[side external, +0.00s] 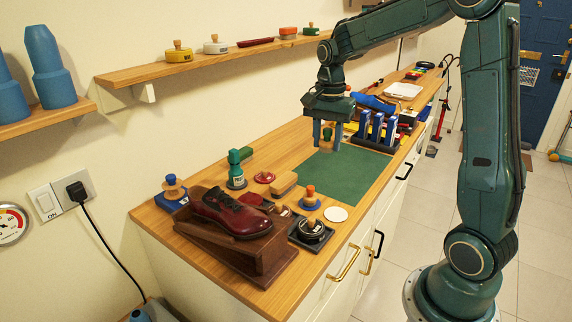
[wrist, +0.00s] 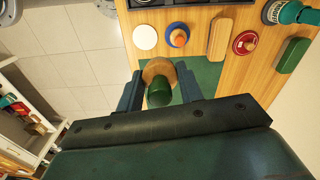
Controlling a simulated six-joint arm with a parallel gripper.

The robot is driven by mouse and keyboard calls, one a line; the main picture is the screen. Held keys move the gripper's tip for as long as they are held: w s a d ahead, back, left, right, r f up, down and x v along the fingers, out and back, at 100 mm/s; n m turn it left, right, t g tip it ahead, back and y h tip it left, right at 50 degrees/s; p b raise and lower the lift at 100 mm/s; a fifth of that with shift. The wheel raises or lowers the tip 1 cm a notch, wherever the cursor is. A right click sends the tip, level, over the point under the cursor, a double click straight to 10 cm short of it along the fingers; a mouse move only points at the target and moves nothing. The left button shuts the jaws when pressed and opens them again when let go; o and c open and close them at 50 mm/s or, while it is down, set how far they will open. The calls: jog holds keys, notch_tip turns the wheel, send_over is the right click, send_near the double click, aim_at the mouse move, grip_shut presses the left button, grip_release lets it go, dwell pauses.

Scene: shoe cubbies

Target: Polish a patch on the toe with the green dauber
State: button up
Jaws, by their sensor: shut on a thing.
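My gripper (side external: 327,135) is shut on the green dauber and holds it over the far end of the green mat (side external: 345,172). In the wrist view the dauber's green knob (wrist: 160,93) and round tan wooden part (wrist: 157,70) show between my fingers (wrist: 158,82). A dark red lace-up shoe (side external: 232,214) rests on a brown wooden stand (side external: 265,258) at the near end of the counter, well apart from my gripper. Its toe points right and is uncovered.
A rack with blue items (side external: 377,128) stands close right of my gripper. The mat is clear.

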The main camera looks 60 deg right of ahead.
jog(key=w+a+f, duration=0.4)
jog(key=w, duration=0.6)
send_over(250, 200)
notch_tip(250, 200, down, 6)
jog(key=shift+r, duration=0.15)
jog(key=shift+f, duration=0.2)
jog(key=shift+f, duration=2.75)
jog(key=shift+f, duration=0.6)
jog(key=shift+r, duration=0.1)
notch_tip(250, 200, up, 7)
dwell(0.6)
dwell(0.5)
